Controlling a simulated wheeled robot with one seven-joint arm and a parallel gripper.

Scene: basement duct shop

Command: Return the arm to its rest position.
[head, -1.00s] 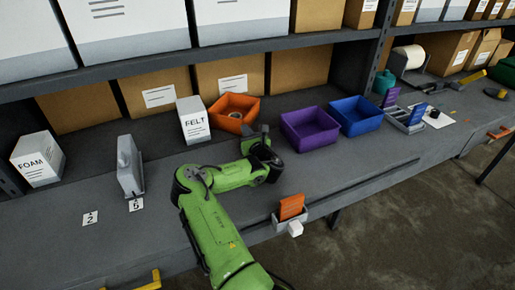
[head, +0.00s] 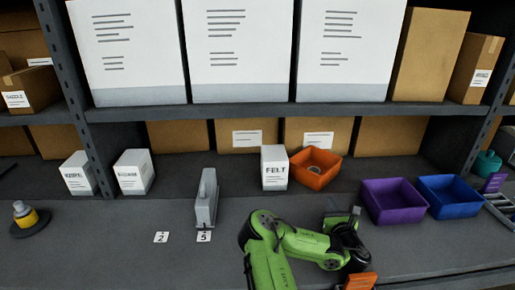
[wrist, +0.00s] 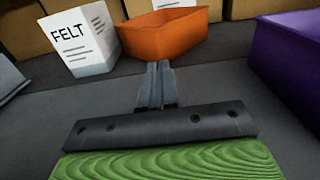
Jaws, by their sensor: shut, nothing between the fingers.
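My green arm (head: 272,250) reaches over the grey bench from the bottom of the head view. My gripper (head: 338,212) is at its far end, dark and small there, above the bench in front of the orange bin (head: 316,168). In the wrist view the two grey fingers of my gripper (wrist: 159,72) are together with nothing between them. They point toward the orange bin (wrist: 165,36), and the white FELT box (wrist: 82,38) stands left of it. A round item shows inside the orange bin in the head view.
A purple bin (head: 394,202) and a blue bin (head: 449,197) stand right of my gripper. A shelf with boxes (head: 240,52) overhangs the back.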

